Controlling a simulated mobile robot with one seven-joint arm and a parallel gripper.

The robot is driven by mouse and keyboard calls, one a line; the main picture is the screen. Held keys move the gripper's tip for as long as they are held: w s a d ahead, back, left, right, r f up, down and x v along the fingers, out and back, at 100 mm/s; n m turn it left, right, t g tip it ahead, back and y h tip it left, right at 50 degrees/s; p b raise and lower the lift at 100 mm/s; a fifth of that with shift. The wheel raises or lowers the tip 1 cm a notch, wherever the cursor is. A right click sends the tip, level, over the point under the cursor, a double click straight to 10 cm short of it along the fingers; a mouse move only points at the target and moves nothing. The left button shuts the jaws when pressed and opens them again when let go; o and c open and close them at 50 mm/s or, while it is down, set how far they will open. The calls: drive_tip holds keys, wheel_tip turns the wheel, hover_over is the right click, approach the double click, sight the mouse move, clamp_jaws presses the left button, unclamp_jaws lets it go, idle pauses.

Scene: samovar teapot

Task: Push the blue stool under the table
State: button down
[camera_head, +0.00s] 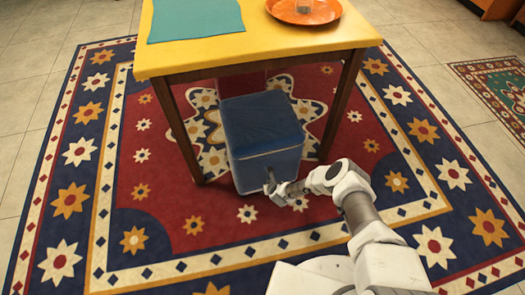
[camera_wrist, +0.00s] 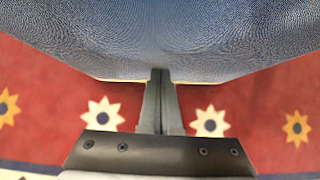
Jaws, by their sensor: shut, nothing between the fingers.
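The blue stool (camera_head: 262,128) is a box-shaped seat standing on the patterned rug. Its back part is beneath the yellow table (camera_head: 250,48) and its front part sticks out between the two front legs. My gripper (camera_head: 269,183) is at the stool's front face, low and near the middle. In the wrist view, the stool's blue side (camera_wrist: 160,40) fills the top, and the shut fingers of my gripper (camera_wrist: 159,75) reach its lower edge. The fingertips look to be touching or very close to it. Nothing is held.
A dark front table leg (camera_head: 178,130) stands left of the stool and another (camera_head: 340,105) stands to its right. On the table are a teal cloth (camera_head: 195,18) and an orange plate (camera_head: 303,10). The rug (camera_head: 130,215) is clear around the stool's front.

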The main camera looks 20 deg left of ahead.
drive_tip(key=shift+w+r, duration=0.1)
drive_tip(key=shift+w, duration=0.05)
drive_tip(key=w+a, duration=0.3)
drive_tip(key=w, duration=0.2)
drive_tip(key=shift+a, duration=0.15)
idle(0.6)
drive_tip(key=shift+w, duration=0.1)
